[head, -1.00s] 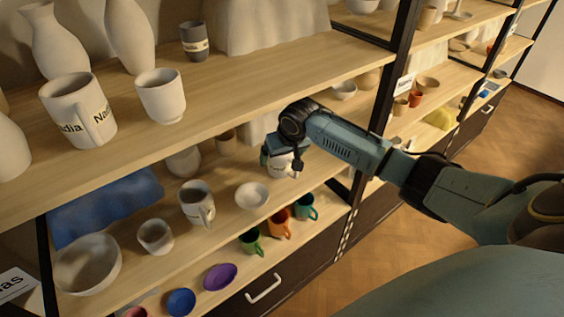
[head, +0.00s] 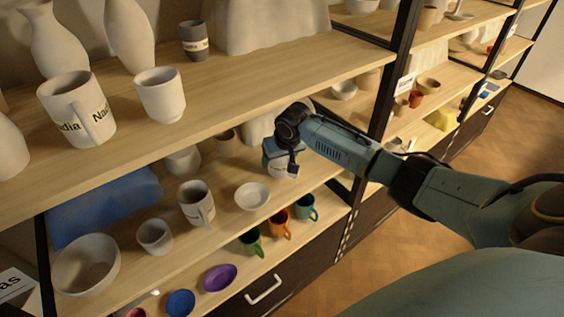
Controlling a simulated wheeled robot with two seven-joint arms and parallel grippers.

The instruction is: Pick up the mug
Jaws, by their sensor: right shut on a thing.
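My right gripper (head: 281,164) reaches in over the middle shelf from the right. It is shut on a white mug (head: 279,173), mostly hidden behind the fingers and wrist. Whether this mug touches the shelf I cannot tell. Another white mug with a handle (head: 194,203) stands to the left on the same shelf. A large white mug marked "Nadia" (head: 70,110) stands on the upper shelf. My left gripper is not in view.
A white bowl (head: 252,196) sits left of and below the gripper. Green (head: 251,242), orange (head: 281,224) and teal (head: 306,208) cups stand on the shelf below. The upper shelf (head: 230,105) overhangs the gripper. A black upright (head: 388,90) stands close on the right.

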